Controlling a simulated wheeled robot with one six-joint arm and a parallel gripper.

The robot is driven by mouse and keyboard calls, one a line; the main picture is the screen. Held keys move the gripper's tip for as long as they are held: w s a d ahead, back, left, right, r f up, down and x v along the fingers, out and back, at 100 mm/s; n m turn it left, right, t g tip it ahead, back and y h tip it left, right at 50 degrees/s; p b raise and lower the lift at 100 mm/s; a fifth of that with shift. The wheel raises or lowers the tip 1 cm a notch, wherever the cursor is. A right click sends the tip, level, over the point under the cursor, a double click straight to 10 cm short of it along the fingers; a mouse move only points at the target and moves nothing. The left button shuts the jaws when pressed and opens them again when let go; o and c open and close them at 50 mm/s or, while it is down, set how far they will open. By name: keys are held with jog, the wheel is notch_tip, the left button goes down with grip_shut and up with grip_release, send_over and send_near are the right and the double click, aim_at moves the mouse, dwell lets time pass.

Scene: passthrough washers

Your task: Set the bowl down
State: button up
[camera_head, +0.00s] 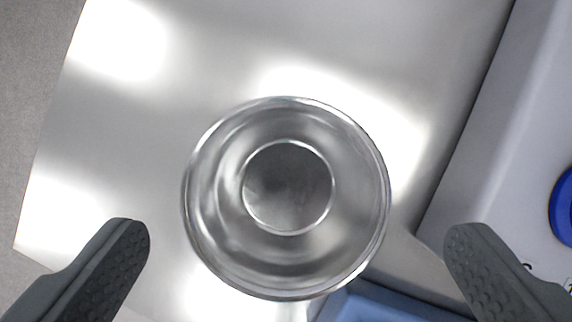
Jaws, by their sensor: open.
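A shiny round metal bowl (213,222) is upright in the middle of the camera view, and I look down into it. It appears to rest on a metal surface (200,60); its underside is hidden, so contact cannot be told for certain. My gripper (297,248) is open. One dark grey finger is at the lower left and the other at the lower right. Both fingers are clear of the bowl's rim in the picture, with a gap on each side.
A light grey machine housing with a blue round part (566,207) stands along the right. Something blue (385,306) shows below the bowl at the bottom edge. The metal surface ends at the left, with grey floor (30,90) beyond. It is bare above and left of the bowl.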

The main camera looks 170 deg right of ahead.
aim_at(287, 161)
jog(key=x, duration=0.5)
jog(key=shift+a, duration=0.2)
jog(key=c, duration=0.9)
